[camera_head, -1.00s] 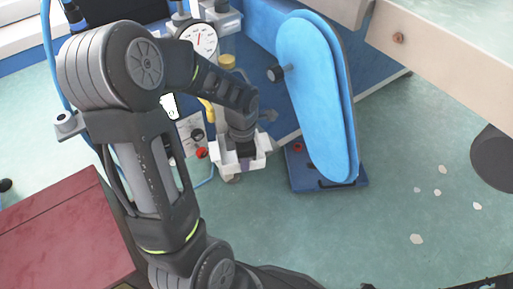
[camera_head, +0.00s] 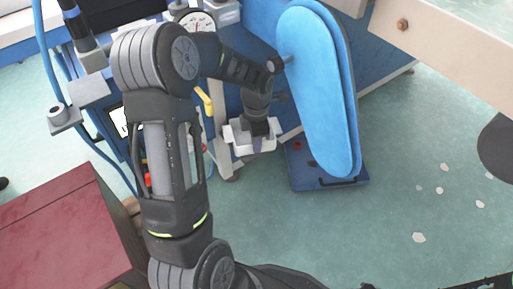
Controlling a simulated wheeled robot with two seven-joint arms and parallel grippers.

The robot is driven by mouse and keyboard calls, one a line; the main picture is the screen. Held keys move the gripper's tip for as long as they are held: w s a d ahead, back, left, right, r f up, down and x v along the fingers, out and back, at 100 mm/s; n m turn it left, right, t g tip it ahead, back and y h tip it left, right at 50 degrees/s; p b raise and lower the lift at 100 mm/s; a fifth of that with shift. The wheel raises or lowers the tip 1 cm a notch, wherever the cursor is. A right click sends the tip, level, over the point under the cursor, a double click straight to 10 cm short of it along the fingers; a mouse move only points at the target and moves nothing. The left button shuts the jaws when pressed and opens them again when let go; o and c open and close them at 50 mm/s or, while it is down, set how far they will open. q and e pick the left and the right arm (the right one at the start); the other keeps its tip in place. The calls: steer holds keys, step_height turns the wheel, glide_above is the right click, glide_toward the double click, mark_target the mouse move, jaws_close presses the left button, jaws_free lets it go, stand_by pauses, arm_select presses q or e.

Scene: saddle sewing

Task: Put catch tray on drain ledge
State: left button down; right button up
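My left gripper (camera_head: 257,140) points down in front of the blue machine, beside the blue padded board. A small white, tray-like piece (camera_head: 240,143) with a purplish middle sits at its end. It may be the catch tray, but it is too small to be sure. My own wrist hides the fingertips, so I cannot tell whether they are shut on it. I cannot clearly make out the drain ledge. My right gripper cannot be made out.
The tall blue padded board (camera_head: 318,95) stands right of the gripper, above a blue base plate (camera_head: 330,180). A pressure gauge (camera_head: 197,22) and yellow handle (camera_head: 205,101) are behind my arm. A dark red box (camera_head: 60,235) is at lower left.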

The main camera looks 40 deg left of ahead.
arm_select(q)
steer(key=shift+f, duration=0.2)
arm_select(e)
steer(key=shift+f, duration=0.15)
arm_select(q)
steer(key=shift+f, duration=0.2)
steer(key=c, duration=1.6)
jaws_free()
steer(key=shift+c, duration=0.2)
arm_select(e)
steer(key=shift+f, duration=0.1)
